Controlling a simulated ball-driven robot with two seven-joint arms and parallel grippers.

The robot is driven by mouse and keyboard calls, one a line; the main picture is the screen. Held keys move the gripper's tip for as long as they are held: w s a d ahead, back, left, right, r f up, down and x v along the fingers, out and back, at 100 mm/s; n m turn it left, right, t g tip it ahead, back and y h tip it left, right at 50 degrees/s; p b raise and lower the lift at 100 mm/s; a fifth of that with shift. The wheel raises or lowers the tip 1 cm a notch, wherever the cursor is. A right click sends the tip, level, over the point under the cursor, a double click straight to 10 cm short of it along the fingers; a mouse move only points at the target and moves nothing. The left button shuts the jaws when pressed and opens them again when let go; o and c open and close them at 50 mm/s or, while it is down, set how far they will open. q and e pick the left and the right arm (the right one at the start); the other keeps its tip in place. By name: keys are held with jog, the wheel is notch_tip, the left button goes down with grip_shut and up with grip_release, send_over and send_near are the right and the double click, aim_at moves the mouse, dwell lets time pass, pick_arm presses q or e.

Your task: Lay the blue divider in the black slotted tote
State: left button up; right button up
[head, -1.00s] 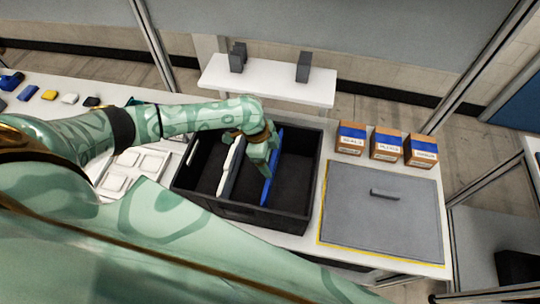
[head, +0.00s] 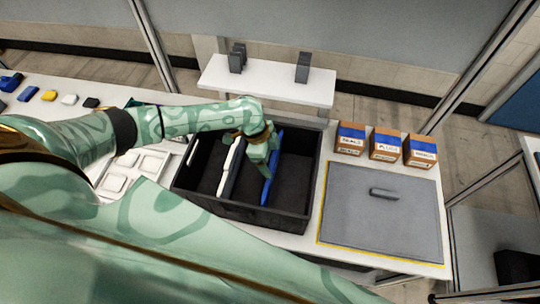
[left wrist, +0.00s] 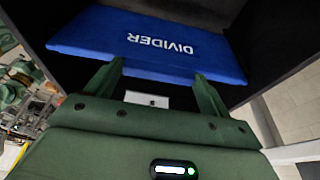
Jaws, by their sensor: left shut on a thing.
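The blue divider (head: 273,167) stands on edge inside the black slotted tote (head: 255,215), near its middle. My left gripper (head: 266,170) reaches into the tote from above and is shut on the divider. In the left wrist view the blue divider (left wrist: 165,45) shows its white "DIVIDER" lettering, upside down, and the two fingers of the left gripper (left wrist: 160,72) meet its near edge. Whether its lower edge rests on the tote floor is hidden. My right gripper is not in view.
A white and a dark panel (head: 230,168) stand in the tote left of the divider; its right part is empty. A grey mat (head: 380,225) with a small grey bar lies right. Several cardboard boxes (head: 386,146) stand behind it. A white shelf (head: 268,85) is at the back.

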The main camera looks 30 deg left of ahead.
pick_arm(q)
jog(key=shift+f, duration=0.35)
jog(key=o, duration=1.6)
jog(key=shift+w, duration=0.1)
jog(key=p+v, duration=0.1)
jog(key=v, duration=1.5)
jog(key=shift+a+r, duration=0.1)
jog(key=shift+a, duration=0.05)
